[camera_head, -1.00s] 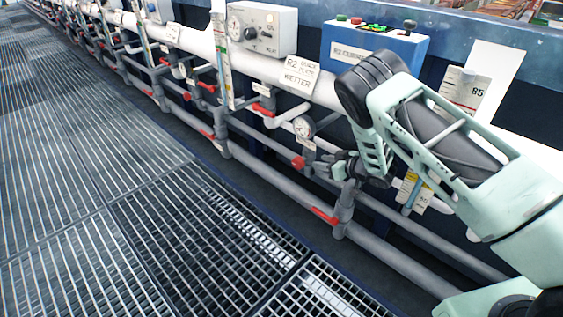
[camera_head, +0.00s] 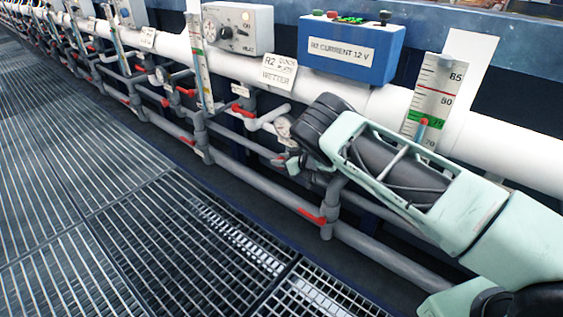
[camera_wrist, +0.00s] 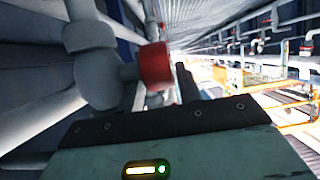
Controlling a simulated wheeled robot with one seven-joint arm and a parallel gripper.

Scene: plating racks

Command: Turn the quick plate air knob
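A red round knob (camera_wrist: 155,64) on a grey valve body (camera_wrist: 98,78) is large and close in the wrist view. It sits just beyond my gripper's dark front edge, beside a dark finger (camera_wrist: 187,84). I cannot tell whether the finger touches it. In the head view a red knob (camera_head: 279,160) shows on the grey pipe, just left of my gripper (camera_head: 296,166). My gripper is partly hidden behind my wrist, and its opening cannot be made out. Above hangs a sign (camera_head: 279,72) reading R2 quick plate wetter. No label on the knob itself is readable.
A blue current box (camera_head: 351,50) and a grey heat box (camera_head: 238,28) stand on the white pipe. Red lever valves (camera_head: 312,216) line the lower pipes. The grating floor (camera_head: 150,235) is clear.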

